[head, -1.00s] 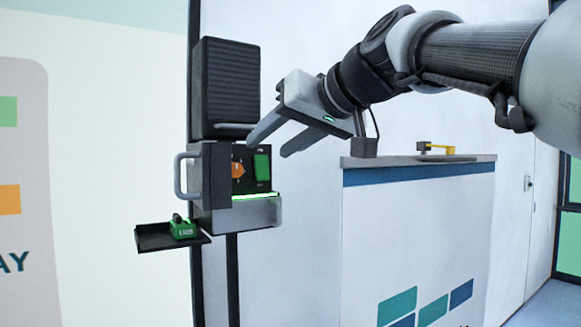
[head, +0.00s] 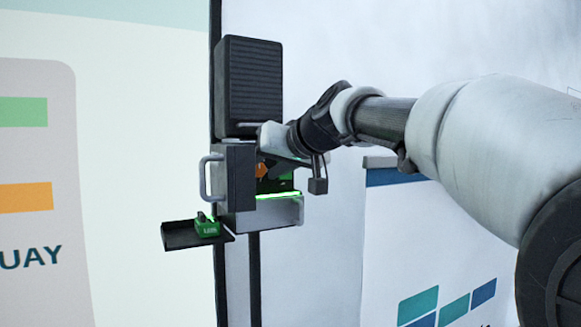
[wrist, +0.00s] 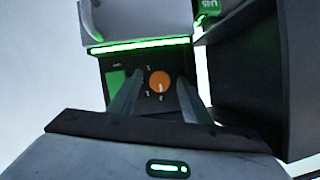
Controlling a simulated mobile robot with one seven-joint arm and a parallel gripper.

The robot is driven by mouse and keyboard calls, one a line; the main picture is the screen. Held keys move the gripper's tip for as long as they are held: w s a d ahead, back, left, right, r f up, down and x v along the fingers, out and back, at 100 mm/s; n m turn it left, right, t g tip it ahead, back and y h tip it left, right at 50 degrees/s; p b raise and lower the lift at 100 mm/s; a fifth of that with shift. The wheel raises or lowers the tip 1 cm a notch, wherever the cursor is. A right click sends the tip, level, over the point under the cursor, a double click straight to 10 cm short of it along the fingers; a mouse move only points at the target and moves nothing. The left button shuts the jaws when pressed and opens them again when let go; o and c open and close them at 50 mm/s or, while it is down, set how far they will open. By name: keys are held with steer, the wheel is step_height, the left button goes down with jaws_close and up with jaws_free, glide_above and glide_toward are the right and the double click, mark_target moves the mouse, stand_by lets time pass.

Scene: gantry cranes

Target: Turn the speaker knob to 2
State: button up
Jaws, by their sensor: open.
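The orange round knob (wrist: 160,82) sits on a dark panel with small marks around it; a pale pointer line runs toward the lower edge in the wrist view. I cannot read the marks clearly. In the head view only a small part of the knob (head: 261,170) shows beside my arm. My gripper (wrist: 157,92) is open, one finger on each side of the knob. Gaps show between knob and fingers; I cannot tell how far the fingertips are from the panel. The ribbed black speaker (head: 254,80) stands above the panel box.
An open dark door with a grey handle (head: 204,178) is at the box's left. A green block (head: 207,226) lies on a small black tray (head: 185,236) below. A green panel (wrist: 115,82) and lit green strip (wrist: 138,45) are near the knob. A counter stands at right.

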steer(key=c, duration=1)
steer(key=shift+c, duration=0.2)
